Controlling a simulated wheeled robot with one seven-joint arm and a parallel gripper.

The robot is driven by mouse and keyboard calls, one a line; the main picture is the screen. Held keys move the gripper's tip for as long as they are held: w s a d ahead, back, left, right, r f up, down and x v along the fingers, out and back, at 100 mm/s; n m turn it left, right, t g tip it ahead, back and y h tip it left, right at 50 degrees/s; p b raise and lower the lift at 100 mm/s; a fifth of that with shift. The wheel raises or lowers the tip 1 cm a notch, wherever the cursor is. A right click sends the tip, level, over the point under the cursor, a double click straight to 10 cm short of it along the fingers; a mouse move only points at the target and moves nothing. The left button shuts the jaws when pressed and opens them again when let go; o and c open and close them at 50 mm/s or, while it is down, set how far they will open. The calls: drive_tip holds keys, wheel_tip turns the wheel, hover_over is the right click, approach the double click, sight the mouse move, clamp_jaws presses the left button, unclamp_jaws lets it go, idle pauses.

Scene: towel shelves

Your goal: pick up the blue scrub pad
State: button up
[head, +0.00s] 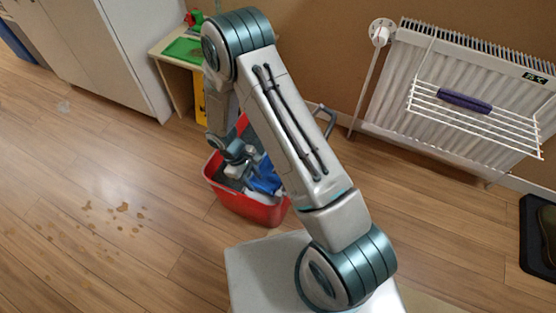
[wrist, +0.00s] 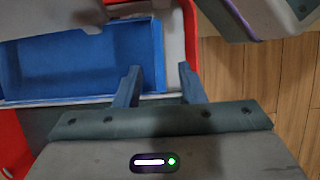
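A blue rectangular item (wrist: 125,60), which I take to be the blue scrub pad, lies in the red bin in the wrist view. Blue also shows inside the bin in the head view (head: 266,184), partly hidden by my arm. My gripper (wrist: 160,72) is open, its two fingers apart. Its left finger overlaps the right part of the blue item in the picture; its right finger is near the bin's right wall. I see nothing clamped between them. In the head view my gripper (head: 240,158) is over the bin, small and partly hidden.
The red bin (head: 252,207) stands on the wood floor and holds white and grey things too. A radiator with a rack (head: 480,119) and a purple rolled towel (head: 464,102) is at right. Brown spots (head: 121,208) mark the floor.

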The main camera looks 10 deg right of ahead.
drive_tip(key=x, duration=0.2)
drive_tip(key=shift+f+b, duration=0.35)
drive_tip(key=shift+f, duration=0.05)
drive_tip(key=shift+r, duration=0.1)
clamp_jaws()
